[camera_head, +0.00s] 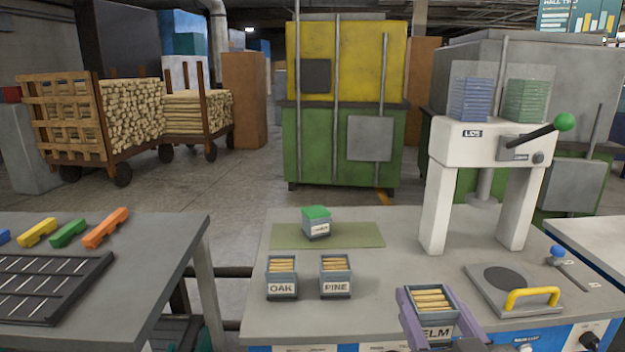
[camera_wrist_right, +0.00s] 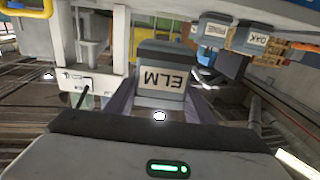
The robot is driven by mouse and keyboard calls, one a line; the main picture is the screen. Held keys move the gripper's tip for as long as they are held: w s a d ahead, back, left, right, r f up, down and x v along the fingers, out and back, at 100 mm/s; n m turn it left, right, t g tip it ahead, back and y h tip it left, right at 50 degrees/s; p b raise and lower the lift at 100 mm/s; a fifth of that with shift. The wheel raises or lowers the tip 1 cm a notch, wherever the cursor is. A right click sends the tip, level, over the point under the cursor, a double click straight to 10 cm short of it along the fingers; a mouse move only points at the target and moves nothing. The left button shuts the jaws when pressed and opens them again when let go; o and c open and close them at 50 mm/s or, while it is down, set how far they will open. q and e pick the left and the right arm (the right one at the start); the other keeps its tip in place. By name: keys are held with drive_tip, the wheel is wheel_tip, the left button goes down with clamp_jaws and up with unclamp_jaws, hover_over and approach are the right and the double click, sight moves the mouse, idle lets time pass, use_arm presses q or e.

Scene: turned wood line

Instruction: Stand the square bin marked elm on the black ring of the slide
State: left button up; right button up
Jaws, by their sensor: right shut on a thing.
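The square elm bin (camera_head: 436,331), grey-blue with a white ELM label and filled with wooden pegs, is held upright between the purple fingers of my right gripper (camera_head: 432,318). It is at the table's front edge, left of the slide. In the right wrist view the bin (camera_wrist_right: 162,62) sits between the fingers, its label upside down. The slide (camera_head: 485,298) is a grey plate at the table's right with a yellow handle (camera_head: 533,296). Its black ring (camera_head: 503,277) shows as a dark, empty round patch. My left gripper is not in view.
The oak bin (camera_head: 282,288) and pine bin (camera_head: 335,288) stand left of my right gripper. A green-topped bin (camera_head: 316,225) stands on a green mat (camera_head: 360,236) behind them. A white press (camera_head: 475,150) rises behind the slide. A blue-knobbed lever (camera_head: 557,252) is at the slide's right.

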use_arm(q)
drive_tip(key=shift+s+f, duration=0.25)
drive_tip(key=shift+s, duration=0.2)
use_arm(e)
drive_tip(key=s+d+f, duration=0.3)
drive_tip(key=s+f, duration=0.6)
drive_tip(key=s, duration=0.4)
drive_tip(key=shift+d+f, duration=0.15)
drive_tip(key=shift+f, duration=0.1)
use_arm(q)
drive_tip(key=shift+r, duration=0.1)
use_arm(e)
drive_tip(key=shift+w, duration=0.1)
